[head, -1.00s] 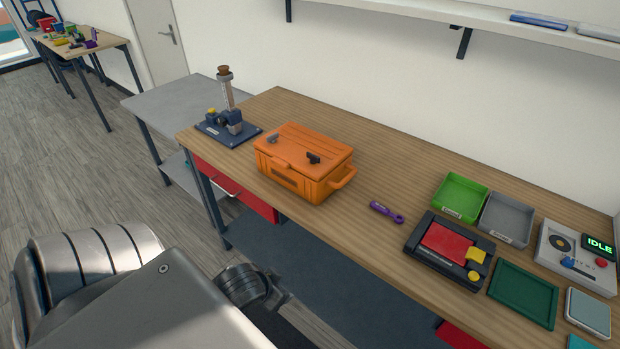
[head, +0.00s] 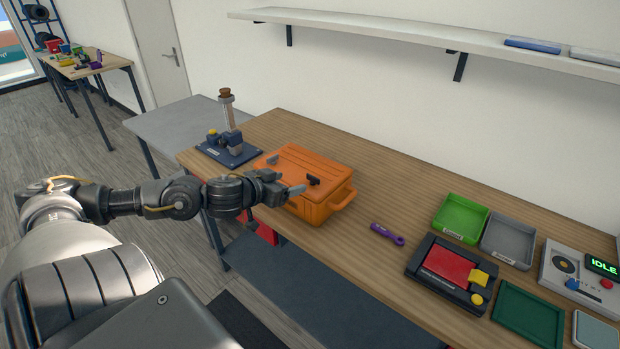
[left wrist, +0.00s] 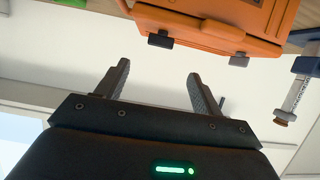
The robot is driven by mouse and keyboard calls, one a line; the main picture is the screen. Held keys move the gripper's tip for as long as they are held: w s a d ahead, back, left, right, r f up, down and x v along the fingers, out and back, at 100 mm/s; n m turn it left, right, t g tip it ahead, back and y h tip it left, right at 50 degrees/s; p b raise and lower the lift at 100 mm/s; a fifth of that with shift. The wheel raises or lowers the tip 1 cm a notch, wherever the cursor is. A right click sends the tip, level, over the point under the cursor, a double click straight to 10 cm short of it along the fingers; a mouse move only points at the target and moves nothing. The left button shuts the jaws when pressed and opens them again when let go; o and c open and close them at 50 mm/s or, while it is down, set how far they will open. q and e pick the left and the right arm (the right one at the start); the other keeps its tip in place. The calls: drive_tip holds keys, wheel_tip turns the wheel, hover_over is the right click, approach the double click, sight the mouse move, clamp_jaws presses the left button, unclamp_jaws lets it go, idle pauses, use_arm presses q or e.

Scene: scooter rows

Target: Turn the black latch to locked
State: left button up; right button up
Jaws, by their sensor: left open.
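The orange case (head: 325,205) stands on the wooden bench, lid closed. A black latch (head: 313,181) sits on its lid toward the right, and a grey latch (head: 272,160) toward the left. My left gripper (head: 284,183) is at the case's near side, close to the black latch. In the left wrist view, which shows the case (left wrist: 215,22) upside down, the open, empty fingers (left wrist: 158,72) point toward the black latch (left wrist: 160,40), apart from it. The grey latch (left wrist: 239,61) is beyond the other finger. My arm hides part of the case's front. My right gripper is out of view.
A dark blue stand (head: 230,150) is left of the case. A purple tool (head: 387,233) lies to its right on clear bench. Farther right are a green tray (head: 460,220), a grey tray (head: 507,240) and a black device with a red plate (head: 447,266). A shelf (head: 400,36) runs above.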

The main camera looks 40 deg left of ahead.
sight(312, 177)
use_arm(q)
drive_tip(key=p+x, duration=0.1)
drive_tip(key=x, duration=1)
drive_tip(key=shift+s+f, duration=0.1)
drive_tip(key=c, duration=1)
